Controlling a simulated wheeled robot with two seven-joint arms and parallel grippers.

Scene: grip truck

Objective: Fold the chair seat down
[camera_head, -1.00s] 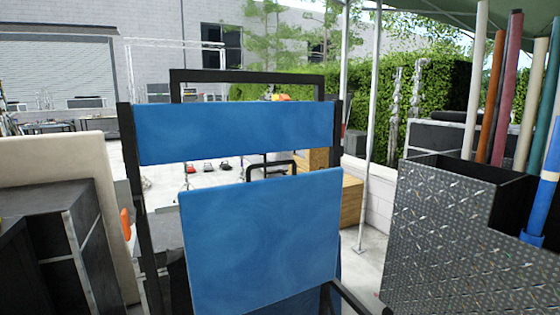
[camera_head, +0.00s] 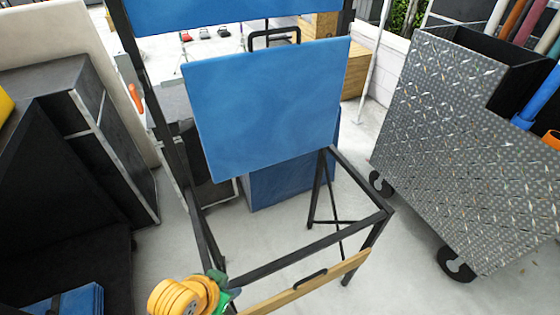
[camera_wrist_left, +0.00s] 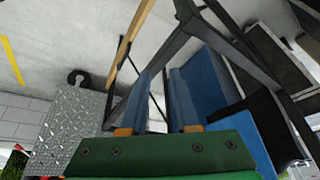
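The tall chair has a black metal frame (camera_head: 290,257) and a blue backrest (camera_head: 225,12) at the top. Its blue seat panel (camera_head: 268,105) stands folded up, nearly upright, with a black bar loop above its top edge. The open frame below the seat is empty. My left gripper (camera_head: 228,290) is low at the front left of the frame, apart from the seat; its fingertips are hard to make out in the head view. In the left wrist view its two blue fingers (camera_wrist_left: 162,92) are apart with nothing between them. My right gripper is not in view.
A wooden bar (camera_head: 310,285) with a black handle crosses the chair's front. A wheeled diamond-plate cart (camera_head: 465,150) holding poles stands at right. Black cases (camera_head: 75,150) stand at left. A blue box (camera_head: 290,182) lies behind the frame. Bare floor lies between chair and cart.

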